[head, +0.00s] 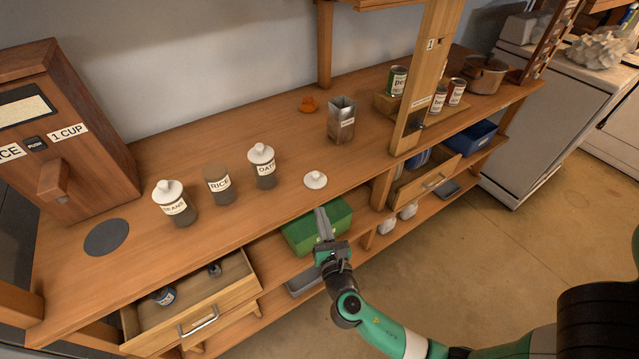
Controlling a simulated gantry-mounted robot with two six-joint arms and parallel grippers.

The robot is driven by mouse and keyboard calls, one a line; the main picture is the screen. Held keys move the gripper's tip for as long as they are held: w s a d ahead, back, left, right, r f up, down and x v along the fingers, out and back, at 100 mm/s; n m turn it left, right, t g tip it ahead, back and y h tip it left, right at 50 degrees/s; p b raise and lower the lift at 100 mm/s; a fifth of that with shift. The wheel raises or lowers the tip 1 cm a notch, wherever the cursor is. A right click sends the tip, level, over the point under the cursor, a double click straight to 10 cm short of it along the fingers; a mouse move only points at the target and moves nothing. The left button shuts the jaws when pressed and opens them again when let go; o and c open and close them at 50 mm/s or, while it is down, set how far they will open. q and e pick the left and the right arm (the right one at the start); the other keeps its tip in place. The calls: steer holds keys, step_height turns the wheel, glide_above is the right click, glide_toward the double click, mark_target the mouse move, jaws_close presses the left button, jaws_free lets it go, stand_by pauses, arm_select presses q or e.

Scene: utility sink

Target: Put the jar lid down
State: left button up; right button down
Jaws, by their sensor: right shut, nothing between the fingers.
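The white jar lid (315,180) with its round knob lies on the wooden counter, right of the jars and near the front edge. The rice jar (219,186) stands without a lid between the beans jar (174,204) and the dates jar (262,167), which both wear white lids. My right gripper (321,214) is shut and empty, just in front of the counter edge and below the lid in the picture, apart from it. My left gripper is out of view.
A wooden post (425,75) rises at the right. An open drawer (195,300) juts out at lower left. A green box (300,238) sits on the shelf below. Counter around the lid is clear.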

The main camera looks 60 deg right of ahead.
mark_target(316, 178)
steer(key=shift+n, duration=0.9)
steer(key=w+d, duration=0.2)
steer(key=d, duration=0.1)
steer(key=w+d+f+b, duration=0.1)
steer(key=w+d, duration=0.1)
steer(key=d, duration=0.2)
steer(key=w+d+f, duration=0.1)
steer(key=w+d, duration=0.1)
steer(key=d, duration=0.2)
steer(key=shift+w+f, duration=0.2)
steer(key=shift+f, duration=0.05)
steer(key=shift+d+b, duration=0.1)
steer(key=shift+b, duration=0.2)
steer(key=shift+w+d+f, duration=0.1)
steer(key=shift+w+d, duration=0.1)
steer(key=shift+b+x, duration=0.6)
steer(key=shift+x, duration=0.45)
steer(key=shift+w+d, duration=0.1)
steer(key=shift+d, duration=0.05)
